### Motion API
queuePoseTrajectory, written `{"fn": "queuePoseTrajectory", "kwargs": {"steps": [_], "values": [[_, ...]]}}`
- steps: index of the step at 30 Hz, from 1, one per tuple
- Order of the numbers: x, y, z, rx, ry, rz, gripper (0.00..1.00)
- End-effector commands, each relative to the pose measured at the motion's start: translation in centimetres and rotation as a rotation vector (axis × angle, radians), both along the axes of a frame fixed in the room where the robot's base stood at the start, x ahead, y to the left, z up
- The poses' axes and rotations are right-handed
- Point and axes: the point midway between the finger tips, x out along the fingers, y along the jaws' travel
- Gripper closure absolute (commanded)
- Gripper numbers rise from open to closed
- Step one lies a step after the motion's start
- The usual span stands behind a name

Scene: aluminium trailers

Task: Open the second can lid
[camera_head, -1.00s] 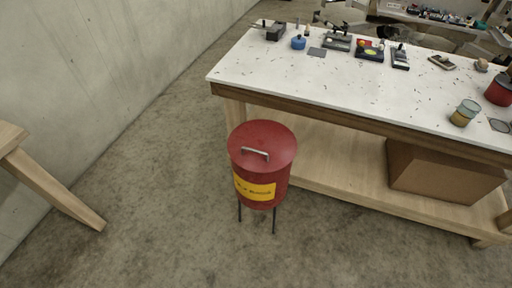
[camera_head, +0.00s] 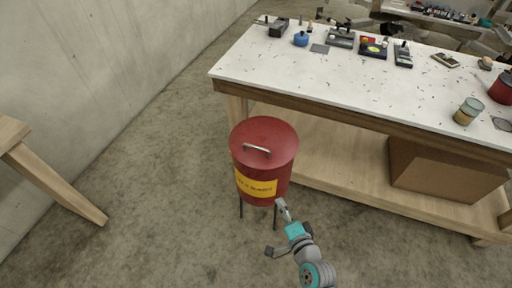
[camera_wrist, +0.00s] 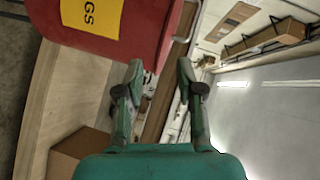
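A red can (camera_head: 262,158) with a yellow label stands on thin dark legs on the floor, in front of the workbench. Its round red lid (camera_head: 264,133) is on, with a metal bar handle (camera_head: 257,150) on top. My gripper (camera_head: 281,203) is in front of the can, at its lower right, below the lid. In the wrist view the can's red side (camera_wrist: 135,25) fills the upper left, and the handle (camera_wrist: 190,22) shows at its right edge. The fingers of my gripper (camera_wrist: 160,75) are apart with nothing between them.
The white-topped workbench (camera_head: 330,85) with tools stands behind the can. A cardboard box (camera_head: 440,175) sits on its lower shelf. A wooden table leg (camera_head: 55,185) is at the left. The floor around the can's left is clear.

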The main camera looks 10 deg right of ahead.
Motion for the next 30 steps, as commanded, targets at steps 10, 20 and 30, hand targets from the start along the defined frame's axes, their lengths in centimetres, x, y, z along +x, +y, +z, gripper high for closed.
{"fn": "queuePoseTrajectory", "kwargs": {"steps": [10,20,30], "values": [[11.7,0.7,3.3,0.347,-0.018,0.025,0.63],[14.7,1.0,4.3,0.419,-0.018,0.036,0.63],[20.0,2.0,3.6,0.417,-0.018,0.036,0.63]]}}
